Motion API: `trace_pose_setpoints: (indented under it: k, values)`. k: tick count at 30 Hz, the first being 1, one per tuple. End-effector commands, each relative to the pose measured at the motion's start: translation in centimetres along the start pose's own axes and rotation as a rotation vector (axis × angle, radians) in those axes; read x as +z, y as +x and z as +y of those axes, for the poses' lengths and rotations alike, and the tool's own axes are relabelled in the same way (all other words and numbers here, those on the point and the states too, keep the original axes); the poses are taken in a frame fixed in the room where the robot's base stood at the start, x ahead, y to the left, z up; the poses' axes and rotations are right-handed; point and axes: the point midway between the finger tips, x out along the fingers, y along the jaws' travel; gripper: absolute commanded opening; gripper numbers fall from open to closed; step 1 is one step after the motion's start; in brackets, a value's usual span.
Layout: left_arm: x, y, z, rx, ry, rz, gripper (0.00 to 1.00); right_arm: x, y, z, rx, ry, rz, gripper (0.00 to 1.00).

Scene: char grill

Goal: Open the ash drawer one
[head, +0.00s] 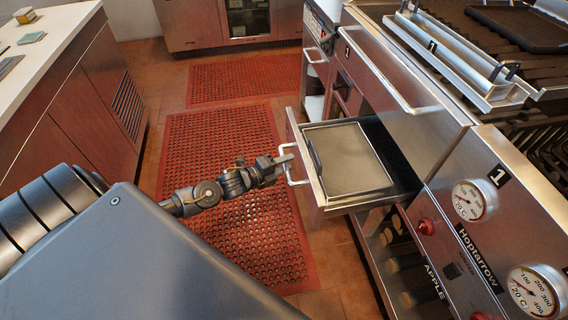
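The ash drawer (321,201) is pulled well out of the steel grill front, and a grey flat pan or lid (346,157) lies inside it. The drawer's bar handle (291,168) is on its left face. My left gripper (284,161) is at this handle, with its fingertips at the bar. The fingers are small and overlap the handle, so I cannot tell whether they are closed around it. My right gripper is not in view.
The grill front (470,160) carries round gauges and red knobs at right. A red perforated mat (222,150) covers the floor left of the drawer. A counter with a pale top (60,22) stands at left. The aisle between is clear.

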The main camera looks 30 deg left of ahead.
Motion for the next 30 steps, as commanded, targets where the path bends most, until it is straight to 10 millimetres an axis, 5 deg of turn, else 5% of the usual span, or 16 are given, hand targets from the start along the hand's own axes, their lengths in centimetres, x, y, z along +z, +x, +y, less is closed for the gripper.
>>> trace_pose_setpoints:
  k: [7,21,30]
  values:
    - [0.0,-1.6,0.2,0.003,0.001,0.001,0.38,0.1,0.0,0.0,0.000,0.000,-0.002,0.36]
    - [0.0,-9.8,0.1,0.003,0.000,0.001,0.38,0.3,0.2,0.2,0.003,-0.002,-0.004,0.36]
    - [0.0,-10.8,0.0,-0.001,0.000,0.000,0.38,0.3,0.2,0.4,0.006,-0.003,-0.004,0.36]
